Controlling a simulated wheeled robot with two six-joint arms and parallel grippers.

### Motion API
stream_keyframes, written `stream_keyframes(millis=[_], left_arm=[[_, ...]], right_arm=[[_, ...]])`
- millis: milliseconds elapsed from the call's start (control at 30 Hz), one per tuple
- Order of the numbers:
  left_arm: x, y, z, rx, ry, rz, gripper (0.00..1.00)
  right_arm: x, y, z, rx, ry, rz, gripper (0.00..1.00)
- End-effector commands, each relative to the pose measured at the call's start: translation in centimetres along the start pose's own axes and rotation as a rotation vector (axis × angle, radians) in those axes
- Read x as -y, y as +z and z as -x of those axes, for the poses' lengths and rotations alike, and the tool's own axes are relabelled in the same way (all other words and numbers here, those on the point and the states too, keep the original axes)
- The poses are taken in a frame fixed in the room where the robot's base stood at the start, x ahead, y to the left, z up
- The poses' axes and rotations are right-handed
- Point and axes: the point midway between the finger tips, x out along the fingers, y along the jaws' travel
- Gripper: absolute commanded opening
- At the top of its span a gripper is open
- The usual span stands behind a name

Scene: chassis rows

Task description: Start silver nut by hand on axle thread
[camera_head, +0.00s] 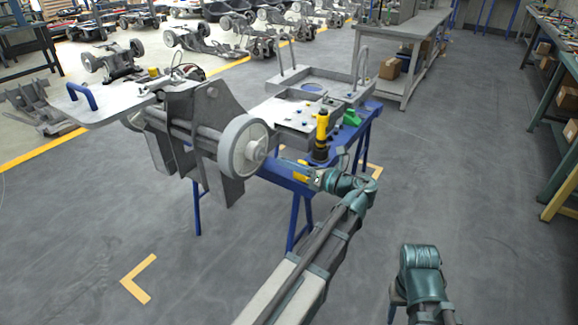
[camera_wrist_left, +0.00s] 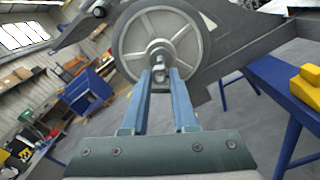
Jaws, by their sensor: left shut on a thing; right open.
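The wheel (camera_head: 243,147) is on the end of a grey axle on the raised chassis, its hub facing my left gripper (camera_head: 283,160). In the left wrist view, the same wheel (camera_wrist_left: 160,40) is straight ahead. My left gripper (camera_wrist_left: 160,80) is shut on a small silver nut (camera_wrist_left: 159,70), held between its fingertips in front of the hub centre. The nut overlaps the axle end in this view, so I cannot tell whether it touches the thread. The nut is too small to make out in the head view. Of my right arm only a link shows at the lower right; its gripper is out of view.
A blue-legged stand (camera_head: 296,205) with a grey top tray (camera_head: 345,80) stands behind the wheel. A yellow and black tool (camera_head: 321,135) and a green part (camera_head: 351,118) are on it. A grey workbench (camera_head: 400,30) is further back.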

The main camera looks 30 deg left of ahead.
Motion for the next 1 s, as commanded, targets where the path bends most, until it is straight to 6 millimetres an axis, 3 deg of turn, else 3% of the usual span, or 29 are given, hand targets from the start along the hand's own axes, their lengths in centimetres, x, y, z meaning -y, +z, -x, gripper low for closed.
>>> stream_keyframes(millis=[267, 1000], left_arm=[[0.0, -0.1, -2.7, -0.002, 0.001, 0.033, 0.0], [0.0, -0.1, -2.5, -0.002, 0.001, 1.049, 0.0]], right_arm=[[0.0, 0.0, 0.0, 0.0, 0.0, 0.0, 0.5], [0.0, 0.0, 0.0, 0.0, 0.0, 0.0, 0.5]])
